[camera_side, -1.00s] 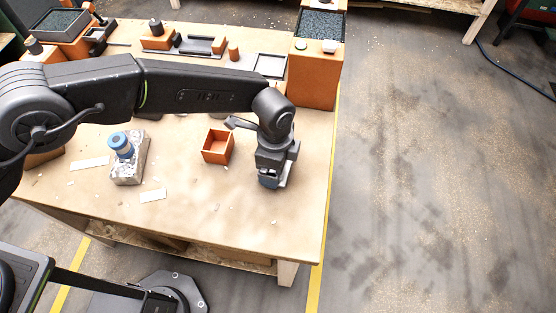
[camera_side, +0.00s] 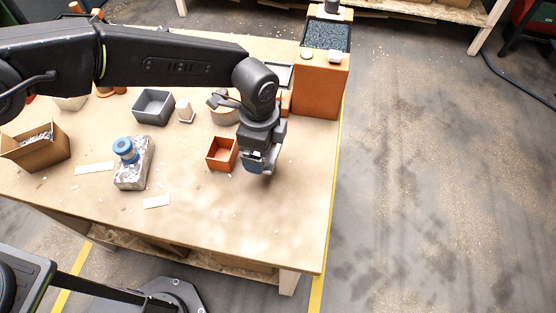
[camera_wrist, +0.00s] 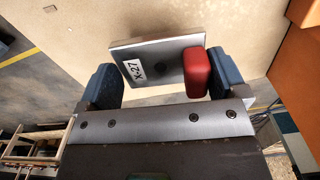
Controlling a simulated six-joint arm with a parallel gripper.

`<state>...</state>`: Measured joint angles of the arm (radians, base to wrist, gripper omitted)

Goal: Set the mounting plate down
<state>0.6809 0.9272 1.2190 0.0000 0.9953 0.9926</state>
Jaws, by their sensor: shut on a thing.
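The mounting plate (camera_wrist: 158,62) is a flat grey metal piece with a white label bearing dark characters and a red block (camera_wrist: 196,72) at its right end. In the wrist view it lies between the blue fingertips of my gripper (camera_wrist: 164,80), which is shut on it. Pale tabletop shows beyond the plate; I cannot tell the gap between them. In the side view my gripper (camera_side: 258,163) points down near the table's right side, just right of a small orange open box (camera_side: 221,154). The plate cannot be made out there.
A grey block with a blue-topped cylinder (camera_side: 132,163) stands left of the orange box. A cardboard box (camera_side: 36,148), a grey bin (camera_side: 153,107) and an orange stand with a gravel tray (camera_side: 318,85) are farther out. The front right tabletop (camera_side: 255,220) is clear.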

